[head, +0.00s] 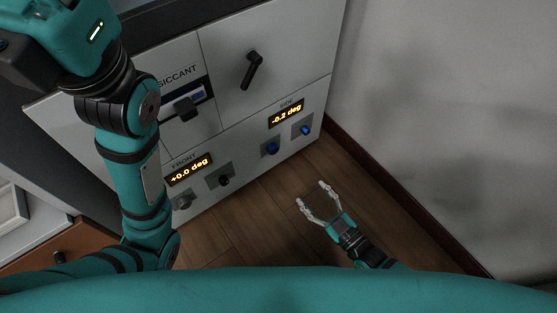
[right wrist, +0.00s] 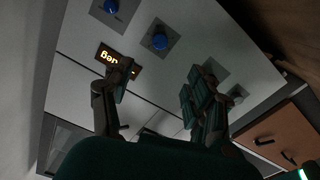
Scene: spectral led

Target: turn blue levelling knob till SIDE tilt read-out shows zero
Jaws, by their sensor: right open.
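The SIDE read-out (head: 286,113) shows -0.2 deg in orange digits on the cabinet's lower panel. My left gripper is out of view.
The FRONT read-out (head: 190,171) shows +0.0 deg, with dark knobs (head: 224,180) below it. A black handle (head: 252,70) projects from the upper panel. My left arm covers the cabinet's left part. A wall (head: 430,110) stands at right; wooden floor (head: 245,230) lies open before the cabinet.

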